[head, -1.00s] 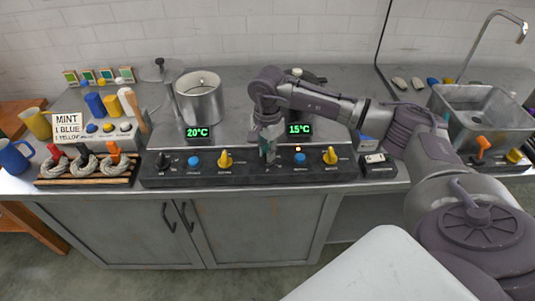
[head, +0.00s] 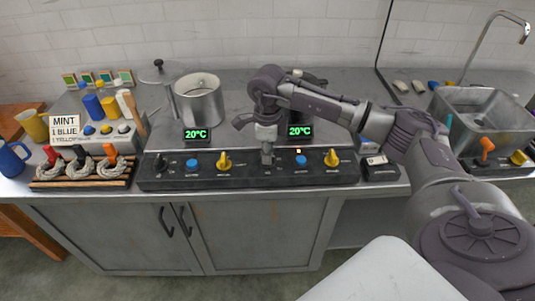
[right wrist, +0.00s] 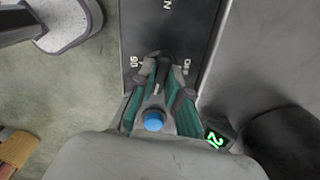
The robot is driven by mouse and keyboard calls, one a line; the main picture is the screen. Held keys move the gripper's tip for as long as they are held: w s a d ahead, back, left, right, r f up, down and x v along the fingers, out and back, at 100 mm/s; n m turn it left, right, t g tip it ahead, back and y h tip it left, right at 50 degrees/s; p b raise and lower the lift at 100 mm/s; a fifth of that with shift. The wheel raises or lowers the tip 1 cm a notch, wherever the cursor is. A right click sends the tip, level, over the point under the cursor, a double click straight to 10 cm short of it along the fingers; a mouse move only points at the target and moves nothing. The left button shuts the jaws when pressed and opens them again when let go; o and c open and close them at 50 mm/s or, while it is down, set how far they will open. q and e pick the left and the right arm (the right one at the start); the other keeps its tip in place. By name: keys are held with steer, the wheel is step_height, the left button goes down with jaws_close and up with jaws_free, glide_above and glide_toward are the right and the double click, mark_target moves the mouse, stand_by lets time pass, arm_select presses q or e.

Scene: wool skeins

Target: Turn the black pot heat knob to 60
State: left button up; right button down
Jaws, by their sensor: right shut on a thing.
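The black pot (head: 312,81) stands at the back of the counter, partly hidden behind my right arm. Its green display (head: 300,131) reads 20°C; part of a green display also shows in the right wrist view (right wrist: 215,139). My right gripper (head: 267,150) points down at the dark control panel and is shut on a black knob (right wrist: 164,66), mostly hidden by the fingers. Printed marks flank the knob, too small and turned to read surely. A blue knob (head: 301,160) and a yellow knob (head: 331,158) sit to its right. My left gripper is not in view.
A steel pot (head: 199,100) with its own 20°C display (head: 196,135) stands left. Its black (head: 161,163), blue and yellow knobs share the panel. A wooden rack (head: 80,182) with skeins is far left; a sink (head: 485,115) is right.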

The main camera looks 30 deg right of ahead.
steer(key=shift+m, duration=1.7)
steer(key=shift+r+m, duration=0.1)
steer(key=shift+m, duration=0.2)
steer(key=c, duration=1.2)
jaws_free()
steer(key=shift+o, duration=0.2)
step_height(320, 180, up, 12)
